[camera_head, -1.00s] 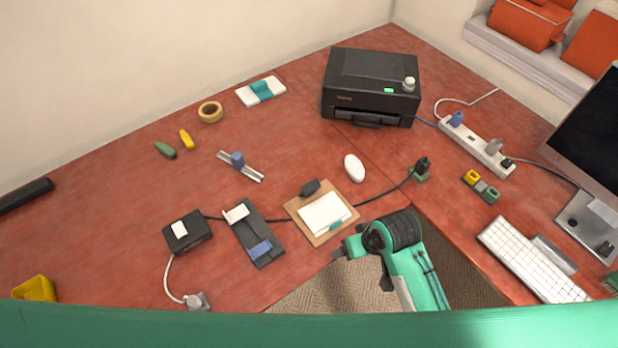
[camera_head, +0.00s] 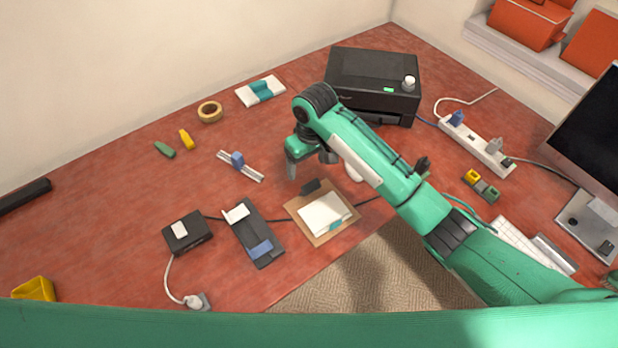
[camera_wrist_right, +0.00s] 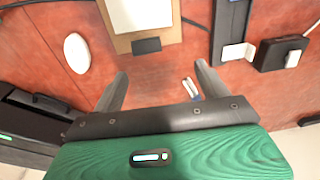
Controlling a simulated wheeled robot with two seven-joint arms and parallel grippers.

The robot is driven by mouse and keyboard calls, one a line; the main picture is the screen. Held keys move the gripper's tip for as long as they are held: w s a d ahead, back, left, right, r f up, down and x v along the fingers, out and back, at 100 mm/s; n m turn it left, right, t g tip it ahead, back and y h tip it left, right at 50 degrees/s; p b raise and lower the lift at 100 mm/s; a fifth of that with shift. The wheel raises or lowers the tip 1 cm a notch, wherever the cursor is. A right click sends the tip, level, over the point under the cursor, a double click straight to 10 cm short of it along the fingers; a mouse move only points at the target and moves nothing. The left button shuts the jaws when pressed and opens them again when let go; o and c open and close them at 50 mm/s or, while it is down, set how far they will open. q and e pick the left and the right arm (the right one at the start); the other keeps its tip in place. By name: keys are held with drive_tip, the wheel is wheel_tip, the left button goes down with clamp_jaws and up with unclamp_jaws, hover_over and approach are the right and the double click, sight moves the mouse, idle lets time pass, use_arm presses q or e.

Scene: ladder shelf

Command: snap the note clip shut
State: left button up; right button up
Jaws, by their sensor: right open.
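The note clip (camera_head: 311,186) is a small black piece at the far edge of a brown clipboard (camera_head: 292,208) that holds white paper (camera_head: 322,212). I cannot tell how far the clip stands open. In the right wrist view the clip (camera_wrist_right: 146,45) is a dark block at the board's lower edge, up between the fingers. My right gripper (camera_head: 310,167) is open and empty, above the desk just beyond the clip, fingers pointing down. In the wrist view its fingers (camera_wrist_right: 160,72) are wide apart and do not touch the clip. My left gripper is not in view.
A white mouse (camera_head: 352,173) is partly hidden by my right arm. A black phone-like stand (camera_head: 256,233) and a black box (camera_head: 187,231) with cables lie left of the clipboard. The printer (camera_head: 372,77) stands behind.

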sight(308, 187)
drive_tip(key=shift+h, duration=0.5)
drive_tip(key=w+f, duration=0.1)
drive_tip(key=f, duration=0.2)
drive_tip(key=w+f+p, duration=0.1)
drive_tip(key=f, duration=0.3)
drive_tip(key=f+p, duration=0.1)
drive_tip(key=f, duration=0.3)
drive_tip(key=shift+w+d+f, duration=0.2)
drive_tip(key=shift+w+f, duration=0.05)
drive_tip(key=shift+w, duration=0.15)
drive_tip(key=c, duration=1)
